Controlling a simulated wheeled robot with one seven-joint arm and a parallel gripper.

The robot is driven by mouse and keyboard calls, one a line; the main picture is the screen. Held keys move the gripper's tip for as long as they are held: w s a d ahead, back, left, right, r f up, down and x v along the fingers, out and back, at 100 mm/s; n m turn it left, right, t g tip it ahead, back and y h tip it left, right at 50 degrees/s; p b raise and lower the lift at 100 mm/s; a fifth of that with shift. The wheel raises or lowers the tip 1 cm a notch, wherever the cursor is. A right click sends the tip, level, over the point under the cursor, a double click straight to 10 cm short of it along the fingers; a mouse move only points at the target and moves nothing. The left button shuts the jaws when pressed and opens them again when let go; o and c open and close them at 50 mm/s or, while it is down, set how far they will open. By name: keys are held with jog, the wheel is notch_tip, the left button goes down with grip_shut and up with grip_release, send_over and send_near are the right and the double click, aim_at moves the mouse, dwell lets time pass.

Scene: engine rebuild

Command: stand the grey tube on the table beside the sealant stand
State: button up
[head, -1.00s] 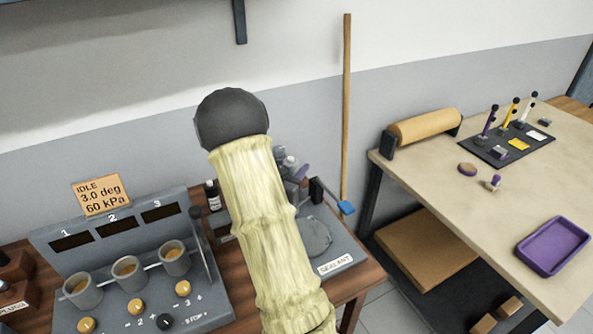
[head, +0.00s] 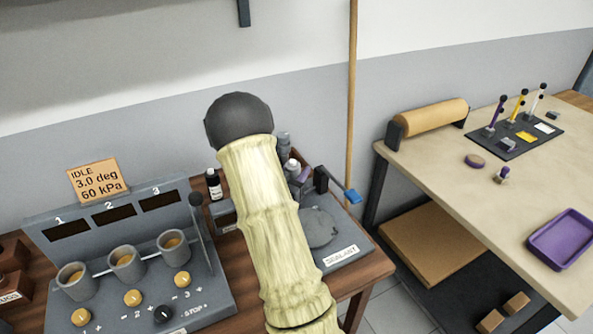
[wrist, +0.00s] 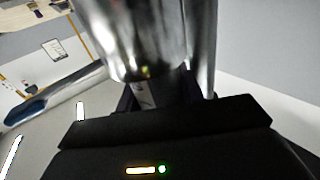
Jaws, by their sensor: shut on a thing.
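In the wrist view my gripper (wrist: 158,98) is shut on a shiny grey cylinder, which I take for the grey tube (wrist: 125,40). The cylinder fills the top middle of that view, and its far end is cut off. In the head view my pale ribbed arm covers my gripper. The sealant stand (head: 348,243) is a grey board with a SEALANT label on the wooden table (head: 362,275). At its back are a grey upright thing (head: 283,143), a white-capped one and a purple one, partly behind my arm.
A dark bottle (head: 214,186) stands left of my arm. A grey console (head: 205,285) with several cups fills the table's left. A wooden pole (head: 351,100) leans behind the stand. A bench (head: 480,190) with a purple tray (head: 562,240) is at right. Little bare table shows by the stand.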

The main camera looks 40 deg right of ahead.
jog(key=shift+f, duration=0.15)
jog(key=o, duration=1.2)
jog(key=shift+s, duration=0.1)
jog(key=shift+o, duration=0.2)
jog(key=shift+r, duration=0.2)
jog(key=shift+a+f, duration=0.1)
jog(key=shift+a, duration=0.15)
jog(key=b+v, duration=0.2)
jog(key=v, duration=0.5)
jog(key=shift+f, duration=0.4)
